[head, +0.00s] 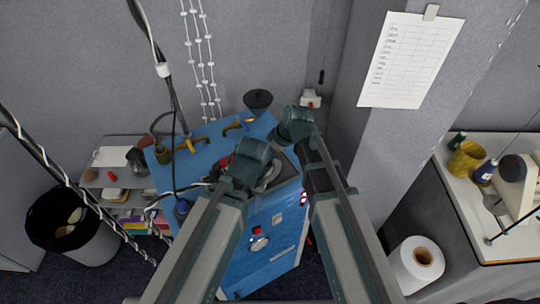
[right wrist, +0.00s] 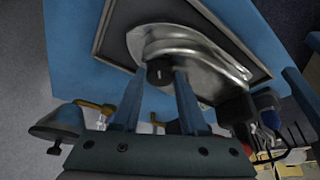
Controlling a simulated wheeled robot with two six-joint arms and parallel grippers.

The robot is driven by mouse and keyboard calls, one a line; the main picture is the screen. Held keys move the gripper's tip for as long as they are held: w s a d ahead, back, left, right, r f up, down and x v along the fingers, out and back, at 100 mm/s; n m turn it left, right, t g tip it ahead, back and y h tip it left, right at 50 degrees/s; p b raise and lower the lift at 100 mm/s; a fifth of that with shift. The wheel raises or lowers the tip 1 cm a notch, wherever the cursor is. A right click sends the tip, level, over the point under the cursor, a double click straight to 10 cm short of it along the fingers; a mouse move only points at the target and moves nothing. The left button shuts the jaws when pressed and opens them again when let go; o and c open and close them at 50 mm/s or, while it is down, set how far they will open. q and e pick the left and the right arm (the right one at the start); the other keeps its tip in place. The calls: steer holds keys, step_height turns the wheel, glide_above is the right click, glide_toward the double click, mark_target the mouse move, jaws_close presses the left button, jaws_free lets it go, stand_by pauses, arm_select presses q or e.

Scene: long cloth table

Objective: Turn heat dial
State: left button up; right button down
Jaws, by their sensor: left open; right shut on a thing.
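A blue unit (head: 272,262) stands in the middle of the head view. A round red-and-white dial (head: 258,241) sits on its front face; I cannot tell its setting. On top is a silver metal dish (right wrist: 205,45) in a dark-framed recess, mostly hidden by my arms in the head view. In the right wrist view, my right gripper (right wrist: 160,78) is shut on a small dark knob (right wrist: 157,70) at the dish's edge. My left gripper (head: 250,163) is open above the unit's top, its fingertips hard to make out, and it is apart from the dial.
Yellow taps (head: 192,145) and a dark bowl (head: 258,99) are at the unit's back. A bin (head: 92,245) and a cluttered shelf stand left. A white-topped counter (head: 462,205) and a paper roll (head: 418,262) are right. Cables hang at the left.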

stand_by(0.4)
steer(key=shift+c, duration=2.2)
jaws_free()
steer(key=p+v, duration=1.2)
steer(key=v, duration=0.1)
steer(key=shift+r+p, duration=0.4)
steer(key=shift+s, duration=0.1)
